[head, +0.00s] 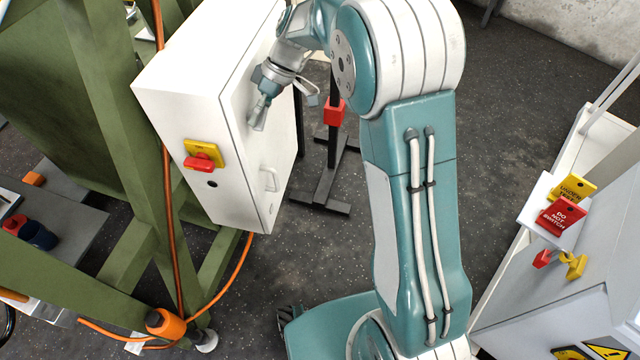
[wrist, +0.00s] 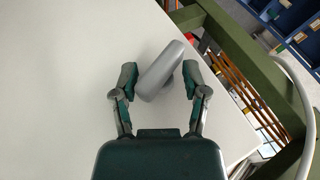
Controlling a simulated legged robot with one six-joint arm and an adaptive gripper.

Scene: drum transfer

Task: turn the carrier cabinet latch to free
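The carrier cabinet (head: 190,90) is a white box fixed to a green frame. Its latch (head: 258,112) is a grey lever on the cabinet's right-hand face in the head view. In the wrist view the latch (wrist: 160,71) lies tilted, its upper end leaning right, against the white panel (wrist: 60,90). My gripper (wrist: 159,78) is open, with one finger on each side of the latch. Small gaps seem to show, but I cannot tell whether a finger touches it. In the head view my gripper (head: 287,92) is beside the latch, partly covered by my arm.
A yellow and red rotary switch (head: 203,156) and a pale handle (head: 268,180) are on the cabinet. An orange cable (head: 168,220) hangs by the green frame (head: 95,110). A black stand with a red block (head: 335,112) is behind. Tagged grey equipment (head: 570,270) stands at right.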

